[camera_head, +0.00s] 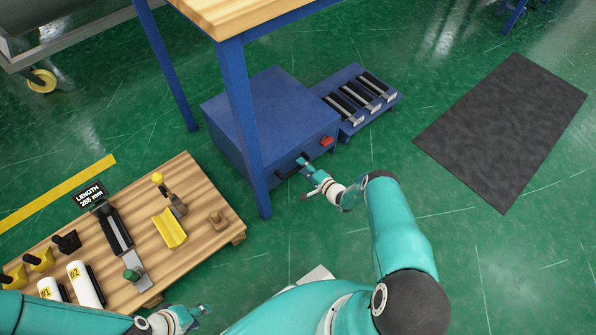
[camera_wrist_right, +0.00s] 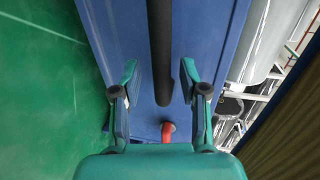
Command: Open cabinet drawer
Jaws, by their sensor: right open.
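The blue cabinet (camera_head: 262,112) stands on the floor partly under a workbench. Its front carries a long black handle (camera_head: 287,173) and a red part (camera_head: 326,141). My right gripper (camera_head: 304,168) is at the cabinet front, beside the handle. In the right wrist view the black handle (camera_wrist_right: 160,45) runs lengthwise between the two open fingers of my right gripper (camera_wrist_right: 160,78), with visible gaps on both sides. The red part (camera_wrist_right: 168,130) shows near the gripper's base. The drawer front looks flush with the cabinet. My left gripper (camera_head: 203,311) is low in the head view, away from the cabinet.
A blue workbench leg (camera_head: 243,125) stands close in front of the cabinet. A blue rack (camera_head: 362,95) with rollers sits beside it. A wooden board (camera_head: 200,195) with fixtures and wrapped rolls lies at left. A dark mat (camera_head: 503,130) lies at right, with open green floor around it.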

